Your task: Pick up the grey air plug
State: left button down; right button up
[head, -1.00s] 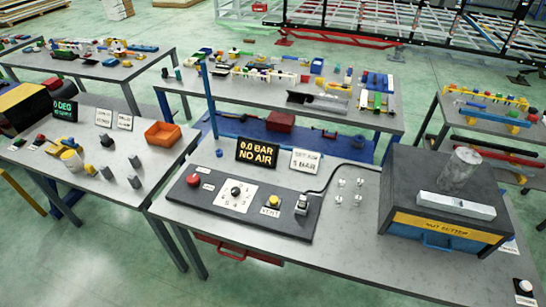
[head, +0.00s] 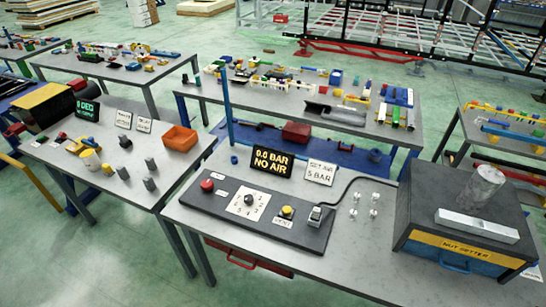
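A grey plug-like piece (head: 315,215), which appears to be the air plug, stands at the right end of the dark control panel (head: 268,228) on the front table. A black hose (head: 345,183) runs from near it, behind the small white pieces, toward the dark box at right. It is too small to tell whether it sits in a socket. Neither of my grippers is in view.
The panel has a red button (head: 207,185), a white dial (head: 247,204) and a yellow button (head: 287,211). A display (head: 271,163) reads "0.0 BAR NO AIR". Several small white pieces (head: 374,213) stand right of the plug. The nut setter box (head: 458,225) fills the table's right end.

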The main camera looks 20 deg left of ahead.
aim_at(316, 215)
jog(key=u, duration=2.45)
jog(key=i, duration=1.95)
jog(key=z, duration=3.15)
